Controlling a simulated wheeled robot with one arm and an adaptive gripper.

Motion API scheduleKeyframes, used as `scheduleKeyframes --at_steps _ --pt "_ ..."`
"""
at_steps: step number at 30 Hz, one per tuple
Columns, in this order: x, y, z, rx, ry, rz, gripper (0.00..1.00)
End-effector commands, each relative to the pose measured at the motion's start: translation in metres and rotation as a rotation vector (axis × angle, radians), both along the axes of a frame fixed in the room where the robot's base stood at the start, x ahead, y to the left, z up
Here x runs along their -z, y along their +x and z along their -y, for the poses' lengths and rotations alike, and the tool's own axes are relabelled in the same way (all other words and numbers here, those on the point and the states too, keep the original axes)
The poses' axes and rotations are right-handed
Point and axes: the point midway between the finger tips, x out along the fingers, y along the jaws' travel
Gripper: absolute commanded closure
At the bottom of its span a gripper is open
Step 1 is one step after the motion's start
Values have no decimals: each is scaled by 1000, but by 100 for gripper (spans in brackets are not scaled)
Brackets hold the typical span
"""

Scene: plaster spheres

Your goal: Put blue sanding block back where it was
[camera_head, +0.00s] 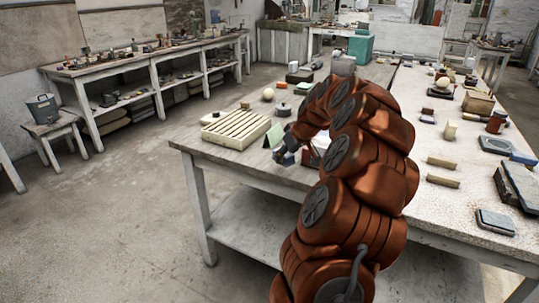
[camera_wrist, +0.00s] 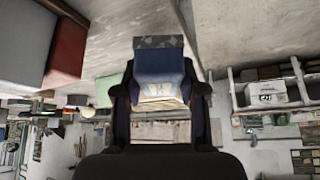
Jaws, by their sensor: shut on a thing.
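My gripper (camera_wrist: 160,95) is shut on the blue sanding block (camera_wrist: 160,66), which has a dark grey speckled face and a pale part between the fingers. In the head view my gripper (camera_head: 282,150) is low near the front left edge of the long table (camera_head: 225,158), and a bit of blue shows at its tip. My arm hides part of the table around it. I cannot tell whether the block touches the table.
A cream slatted rack (camera_head: 236,128) and a green piece (camera_head: 274,135) are close to my gripper. A pale ball (camera_head: 268,94) and a dark lidded pot (camera_head: 283,109) stand behind. Several small blocks are scattered right of my arm.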

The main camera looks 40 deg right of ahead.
Motion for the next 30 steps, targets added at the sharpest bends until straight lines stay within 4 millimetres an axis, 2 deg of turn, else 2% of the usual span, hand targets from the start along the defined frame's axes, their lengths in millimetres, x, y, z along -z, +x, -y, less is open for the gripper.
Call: scheduleKeyframes --at_steps 6,12,25,30 --pt "3 37 5 -2 -1 -3 98" --pt "6 63 10 0 0 -1 98" --pt "6 81 12 1 -1 2 98" --pt "24 80 12 2 1 -1 98"
